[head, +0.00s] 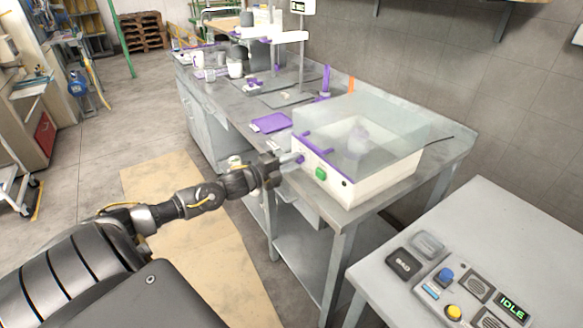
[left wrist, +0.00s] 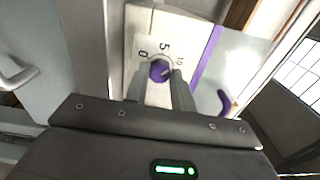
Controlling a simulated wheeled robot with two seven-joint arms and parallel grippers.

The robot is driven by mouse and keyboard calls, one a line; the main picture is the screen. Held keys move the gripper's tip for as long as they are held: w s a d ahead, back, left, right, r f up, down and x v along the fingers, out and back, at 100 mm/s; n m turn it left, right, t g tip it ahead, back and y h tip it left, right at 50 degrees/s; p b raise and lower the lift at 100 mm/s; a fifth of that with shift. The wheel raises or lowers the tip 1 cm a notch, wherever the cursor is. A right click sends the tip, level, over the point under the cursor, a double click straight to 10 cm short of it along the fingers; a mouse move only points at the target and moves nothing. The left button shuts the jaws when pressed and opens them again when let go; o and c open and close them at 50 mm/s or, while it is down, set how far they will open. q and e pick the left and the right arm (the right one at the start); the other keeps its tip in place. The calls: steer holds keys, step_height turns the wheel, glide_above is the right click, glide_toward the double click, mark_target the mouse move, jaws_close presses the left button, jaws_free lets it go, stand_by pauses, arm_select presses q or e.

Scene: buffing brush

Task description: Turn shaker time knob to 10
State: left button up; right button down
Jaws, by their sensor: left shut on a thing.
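The shaker is a white box (head: 372,190) with a clear cover (head: 365,125), standing on the grey bench. Its purple time knob (head: 301,158) is at the left end of the front panel, partly hidden by my left gripper (head: 290,159). In the left wrist view the purple knob (left wrist: 160,71) sits between the two fingers of my left gripper (left wrist: 158,88), which is shut on it. The dial (left wrist: 165,45) around it reads 0, 5 and 10. I cannot clearly tell which mark the knob points to. My right gripper is not in view.
A green switch (head: 320,173) is on the shaker front, right of the knob. A purple tray (head: 271,123) lies on the bench to the left. A control panel (head: 465,295) showing IDLE is on the table at lower right. The floor at left has open room.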

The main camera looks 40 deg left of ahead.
arm_select(q)
steer(key=shift+f+m+b, duration=0.1)
steer(key=shift+m+b, duration=0.95)
steer(key=shift+m, duration=0.65)
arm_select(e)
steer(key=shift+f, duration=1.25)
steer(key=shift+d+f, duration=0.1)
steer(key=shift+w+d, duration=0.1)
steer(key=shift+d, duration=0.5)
arm_select(q)
steer(key=o, duration=1)
steer(key=shift+s+a, duration=0.15)
steer(key=shift+s, duration=0.3)
steer(key=v, duration=1)
steer(key=shift+b, duration=0.3)
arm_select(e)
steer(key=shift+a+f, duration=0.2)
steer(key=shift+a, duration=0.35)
